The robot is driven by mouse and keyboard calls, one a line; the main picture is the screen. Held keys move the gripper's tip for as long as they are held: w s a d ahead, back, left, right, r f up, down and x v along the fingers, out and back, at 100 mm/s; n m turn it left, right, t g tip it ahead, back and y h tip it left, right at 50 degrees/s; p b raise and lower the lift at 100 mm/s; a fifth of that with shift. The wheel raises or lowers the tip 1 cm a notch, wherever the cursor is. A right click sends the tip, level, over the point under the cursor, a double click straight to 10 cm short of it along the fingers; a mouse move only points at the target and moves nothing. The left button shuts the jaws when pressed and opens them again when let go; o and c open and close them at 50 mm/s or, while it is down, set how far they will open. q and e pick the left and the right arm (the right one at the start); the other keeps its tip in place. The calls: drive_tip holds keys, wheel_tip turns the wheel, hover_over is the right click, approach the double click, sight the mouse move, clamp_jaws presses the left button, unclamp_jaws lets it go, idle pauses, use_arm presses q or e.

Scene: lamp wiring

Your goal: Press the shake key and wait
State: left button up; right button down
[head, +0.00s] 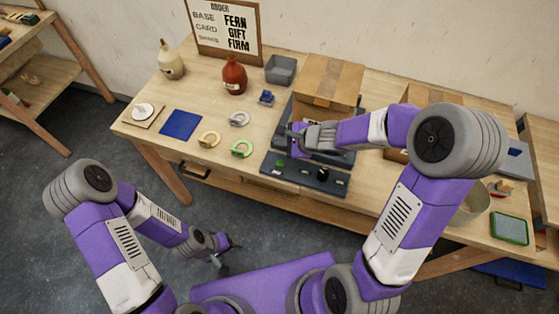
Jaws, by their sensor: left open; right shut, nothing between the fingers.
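A dark key panel (305,175) lies along the front of the table. It carries a green key (280,162), a black knob-like key (322,174) and a small white mark; the labels are too small to read, so I cannot tell which is the shake key. Behind it a brown cardboard box (328,80) stands on a dark machine base. My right gripper (295,150) is shut and empty, over the panel's rear edge and the base; I cannot tell whether it touches a key. My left gripper (222,265) is open and empty, low in front of the table, away from the panel.
An order board (225,28) stands at the back, with a cream bottle (171,62), a red bottle (234,76) and a grey bin (281,70). A blue mat (181,125), a yellow ring (209,139) and a green ring (242,149) lie left of the panel. A green-rimmed tray (510,229) lies at right.

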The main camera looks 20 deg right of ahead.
drive_tip(key=shift+f, duration=0.1)
drive_tip(key=b, duration=0.7)
hover_over(282, 165)
wheel_tip(282, 165, down, 8)
drive_tip(key=shift+f, duration=0.1)
drive_tip(key=shift+f+b, duration=0.25)
drive_tip(key=shift+b, duration=0.3)
drive_tip(key=shift+f, duration=0.15)
idle(1.1)
drive_tip(key=shift+f+b, duration=0.3)
drive_tip(key=shift+b, duration=0.3)
